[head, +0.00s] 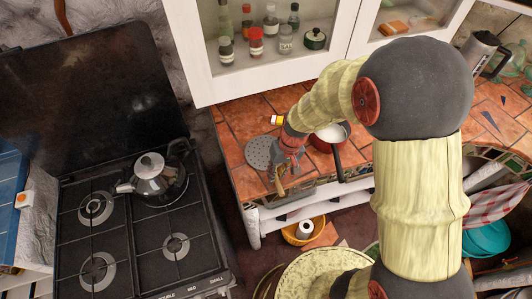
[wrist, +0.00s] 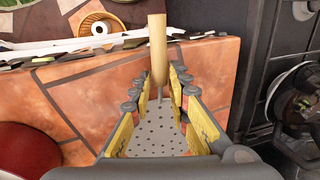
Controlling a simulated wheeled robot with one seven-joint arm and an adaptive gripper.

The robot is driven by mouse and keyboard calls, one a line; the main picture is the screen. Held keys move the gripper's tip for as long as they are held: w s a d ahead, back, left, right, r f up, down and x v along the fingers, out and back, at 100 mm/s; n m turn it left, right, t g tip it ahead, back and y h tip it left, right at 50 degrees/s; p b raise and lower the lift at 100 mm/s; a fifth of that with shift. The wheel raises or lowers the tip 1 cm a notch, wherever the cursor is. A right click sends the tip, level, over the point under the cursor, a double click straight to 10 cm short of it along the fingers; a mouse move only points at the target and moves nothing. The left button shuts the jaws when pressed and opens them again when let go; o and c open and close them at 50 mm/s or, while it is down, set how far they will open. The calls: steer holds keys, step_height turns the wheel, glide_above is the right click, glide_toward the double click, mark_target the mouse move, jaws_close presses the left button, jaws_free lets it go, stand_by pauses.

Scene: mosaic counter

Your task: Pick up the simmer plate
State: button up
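The simmer plate is a grey perforated disc (head: 259,152) with a wooden handle (head: 279,185), lying on the tiled counter near its front left corner. In the wrist view the holed disc (wrist: 157,134) shows between my fingers, and the upright-looking wooden handle (wrist: 158,50) extends past the fingertips. My gripper (head: 287,160) is low over the plate's handle side. In the wrist view my gripper (wrist: 160,88) is open, with yellow-padded fingers on either side of the plate's narrow neck and gaps on both sides. Part of the disc is hidden by the gripper's body.
A red pan (head: 330,139) with pale contents stands close right of my gripper. A black stove (head: 135,220) with a metal kettle (head: 150,180) is left, across a gap. A white cabinet (head: 275,75) with jars hangs above the counter (head: 237,120).

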jaws_close()
steer(key=shift+r, duration=0.15)
stand_by(0.4)
